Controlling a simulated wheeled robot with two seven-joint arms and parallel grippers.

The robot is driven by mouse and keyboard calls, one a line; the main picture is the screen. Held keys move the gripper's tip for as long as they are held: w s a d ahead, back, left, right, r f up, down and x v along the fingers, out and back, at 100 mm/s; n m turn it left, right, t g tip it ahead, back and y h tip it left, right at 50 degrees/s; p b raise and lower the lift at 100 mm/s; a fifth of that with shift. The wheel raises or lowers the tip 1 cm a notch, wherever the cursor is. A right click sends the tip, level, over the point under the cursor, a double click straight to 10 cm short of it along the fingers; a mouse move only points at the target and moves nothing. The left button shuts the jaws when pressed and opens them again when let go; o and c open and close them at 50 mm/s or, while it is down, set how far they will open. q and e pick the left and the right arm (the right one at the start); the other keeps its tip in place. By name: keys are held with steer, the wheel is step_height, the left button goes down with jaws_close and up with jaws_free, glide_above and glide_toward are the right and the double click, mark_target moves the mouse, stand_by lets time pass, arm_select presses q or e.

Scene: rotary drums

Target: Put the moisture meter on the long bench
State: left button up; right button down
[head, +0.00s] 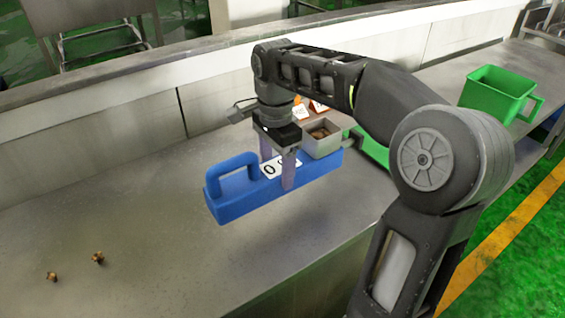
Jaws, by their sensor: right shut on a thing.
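The moisture meter (232,203) is a long blue device with a loop handle at its left end, a white display with dark digits and a grey cup of brown pieces at its right end. My right gripper (277,172) points down and is shut on the meter's body, one finger on each side near the display. The meter is at the long grey bench (150,215), over its top. I cannot tell whether its underside touches the bench. My left gripper is not in view.
Small brown pieces (97,257) lie at the bench's front left. Small orange-and-white cards (300,111) stand behind the meter. A green tub (495,97) stands at the far right, and a green object (371,147) is partly hidden by my arm. The bench's left part is mostly clear.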

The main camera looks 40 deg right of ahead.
mark_target(229, 183)
steer(key=w+a+f+n, duration=0.2)
steer(key=w+a+n, duration=0.1)
steer(key=a+n, duration=0.2)
steer(key=w+a+f+n, duration=0.3)
steer(key=a+n, duration=0.3)
steer(key=n, duration=0.1)
steer(key=w+a+f+n, duration=0.3)
steer(key=w+a+n, duration=0.1)
steer(key=n, duration=0.3)
steer(key=shift+a, duration=0.85)
steer(key=shift+f, duration=0.1)
